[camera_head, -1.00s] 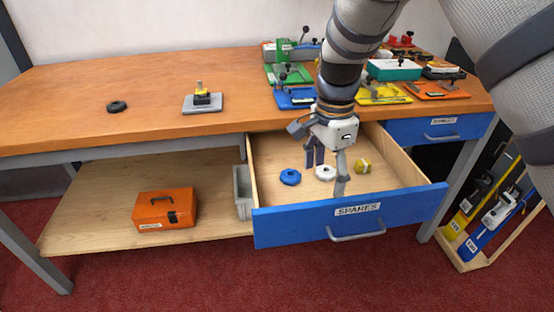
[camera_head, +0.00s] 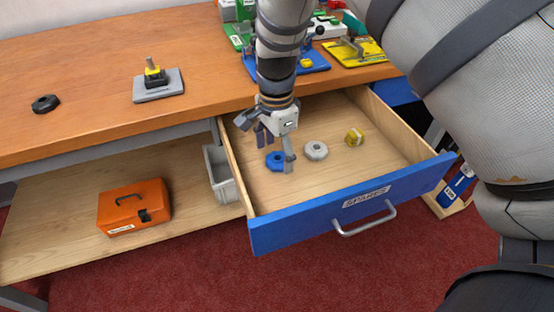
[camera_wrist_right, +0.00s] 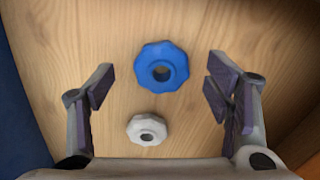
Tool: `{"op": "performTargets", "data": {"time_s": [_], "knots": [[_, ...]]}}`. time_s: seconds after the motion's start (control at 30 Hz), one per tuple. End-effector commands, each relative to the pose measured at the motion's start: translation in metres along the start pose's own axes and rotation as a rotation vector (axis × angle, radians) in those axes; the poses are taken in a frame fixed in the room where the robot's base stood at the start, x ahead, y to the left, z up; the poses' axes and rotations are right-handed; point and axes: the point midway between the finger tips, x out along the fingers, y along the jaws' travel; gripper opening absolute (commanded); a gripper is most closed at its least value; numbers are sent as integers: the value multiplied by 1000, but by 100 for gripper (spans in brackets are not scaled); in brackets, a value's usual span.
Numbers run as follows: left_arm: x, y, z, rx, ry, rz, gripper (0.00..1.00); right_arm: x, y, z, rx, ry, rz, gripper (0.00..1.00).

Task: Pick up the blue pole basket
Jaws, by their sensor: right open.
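The blue pole basket (camera_head: 275,162), a scalloped ring with a centre hole, lies flat in the open drawer (camera_head: 345,213). In the right wrist view the blue pole basket (camera_wrist_right: 161,67) is near the middle, ahead of and between the spread fingers. My right gripper (camera_head: 276,148) is open and empty above it, partly covering it in the head view. In the wrist view the gripper (camera_wrist_right: 160,92) has a finger on each side, apart from the basket. My left gripper is not in view.
A white ring (camera_head: 316,150) lies close to the blue one, and a yellow piece (camera_head: 355,137) is further right in the drawer. The drawer's wooden walls surround them. A grey bin (camera_head: 218,172) and orange toolbox (camera_head: 135,207) stand on the lower shelf.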

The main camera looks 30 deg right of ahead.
Motion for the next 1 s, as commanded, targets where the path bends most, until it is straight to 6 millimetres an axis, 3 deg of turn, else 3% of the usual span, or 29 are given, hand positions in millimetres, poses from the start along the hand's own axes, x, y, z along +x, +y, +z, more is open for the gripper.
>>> {"op": "performTargets", "data": {"time_s": [0.1,0.3,0.37,0.5,0.53,0.83,1.0], "knots": [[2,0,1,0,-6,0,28,14,0,-1,1,1,0,72],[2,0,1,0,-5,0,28,14,-1,-1,1,1,-3,72],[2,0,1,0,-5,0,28,14,-1,-1,1,1,-2,61],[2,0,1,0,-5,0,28,14,0,-1,1,1,-2,29],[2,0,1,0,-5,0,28,14,0,-1,1,1,-2,27],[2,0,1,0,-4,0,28,13,0,-1,1,1,-2,27],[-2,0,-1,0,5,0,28,-6,-1,-1,1,1,-6,27]]}}
